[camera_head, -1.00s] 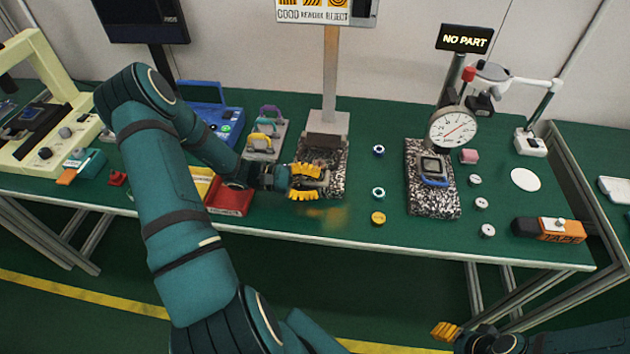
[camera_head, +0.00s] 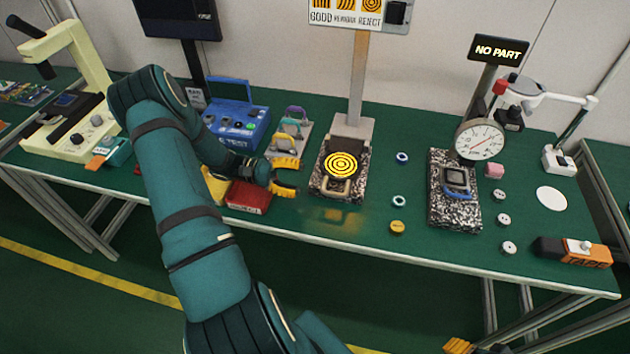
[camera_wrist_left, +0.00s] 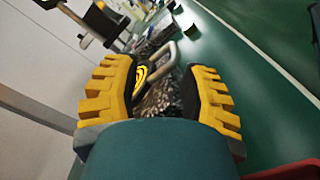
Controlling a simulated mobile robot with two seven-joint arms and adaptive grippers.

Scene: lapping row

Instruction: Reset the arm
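My left gripper (camera_head: 292,177) is open and empty, with its yellow fingers apart, just left of a speckled block (camera_head: 320,187). In the left wrist view the open fingers (camera_wrist_left: 160,95) frame the block beyond them. On the block is a round face with yellow and black rings (camera_head: 341,164), and a pale metal handle is in front of it. My teal left arm reaches in over the front edge of the table. Of my right gripper, only a yellow fingertip (camera_head: 458,346) shows at the bottom edge; the rest is cut off or unclear.
A red tray (camera_head: 249,196) and a blue test box (camera_head: 236,122) lie near the left gripper. A dial gauge (camera_head: 481,139) stands over another speckled block (camera_head: 452,213). Small rings and an orange tape tool (camera_head: 574,251) lie right. Green table (camera_head: 380,250) is clear in front.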

